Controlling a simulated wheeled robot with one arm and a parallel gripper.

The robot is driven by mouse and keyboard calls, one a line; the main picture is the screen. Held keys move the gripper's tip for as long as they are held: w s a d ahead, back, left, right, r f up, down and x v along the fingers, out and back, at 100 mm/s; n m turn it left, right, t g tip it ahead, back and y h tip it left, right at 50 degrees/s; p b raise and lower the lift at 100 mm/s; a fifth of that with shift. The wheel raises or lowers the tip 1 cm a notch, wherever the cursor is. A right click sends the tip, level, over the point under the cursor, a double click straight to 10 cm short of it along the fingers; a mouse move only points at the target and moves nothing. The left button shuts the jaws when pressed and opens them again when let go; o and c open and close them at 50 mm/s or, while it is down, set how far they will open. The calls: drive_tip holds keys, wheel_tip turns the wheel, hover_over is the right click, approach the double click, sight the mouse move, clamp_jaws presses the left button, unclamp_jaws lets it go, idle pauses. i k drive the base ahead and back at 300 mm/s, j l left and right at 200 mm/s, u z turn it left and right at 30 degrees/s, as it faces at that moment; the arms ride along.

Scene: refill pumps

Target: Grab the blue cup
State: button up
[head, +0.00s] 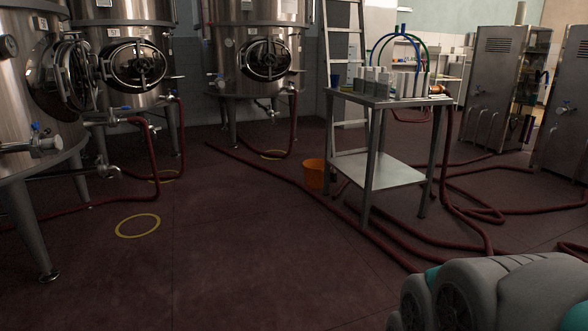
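A small dark blue item (335,81), which looks like the blue cup, stands at the left end of the metal table (392,101). It is small and far off, so its details are hard to make out. Part of my own arm, grey and teal, shows at the bottom right, well in front of the table. My gripper is not in view.
An orange bucket (315,174) stands on the floor left of the table. Red hoses (450,190) lie around the table's legs. A ladder (346,45) stands behind it. Steel tanks (258,50) line the left and back. The floor at centre left is mostly clear.

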sight(334, 78)
drive_tip(key=i, duration=2.15)
drive_tip(key=j+u, duration=0.05)
drive_tip(key=j, duration=0.05)
